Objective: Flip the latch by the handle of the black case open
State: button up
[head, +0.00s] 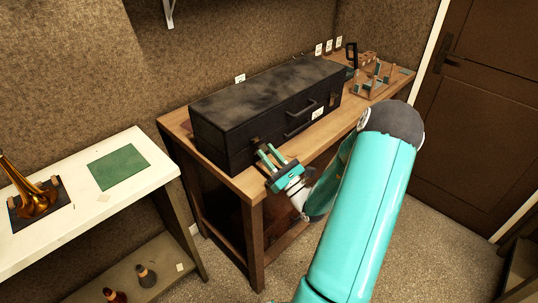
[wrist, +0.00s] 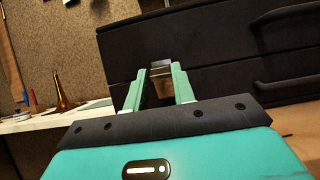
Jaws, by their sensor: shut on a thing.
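The black case (head: 265,100) lies closed along the wooden bench, its front facing me. It fills the right of the wrist view (wrist: 225,60). A metal latch (wrist: 162,82) is on its front, left of the handle (head: 301,109). My gripper (head: 266,153) is at the left part of the case front. In the wrist view, the two green fingers of my gripper (wrist: 161,74) stand on either side of the latch and are shut on it. The fingers hide the latch's sides.
The wooden bench (head: 327,132) has a wooden rack (head: 375,82) at its far right. A white table (head: 104,207) at left holds a brass horn (head: 36,199) and a green mat (head: 118,167). Open floor lies in front of the bench.

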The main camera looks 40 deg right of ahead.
jog(key=o, duration=1)
jog(key=v, duration=1.4)
jog(key=shift+c, duration=0.3)
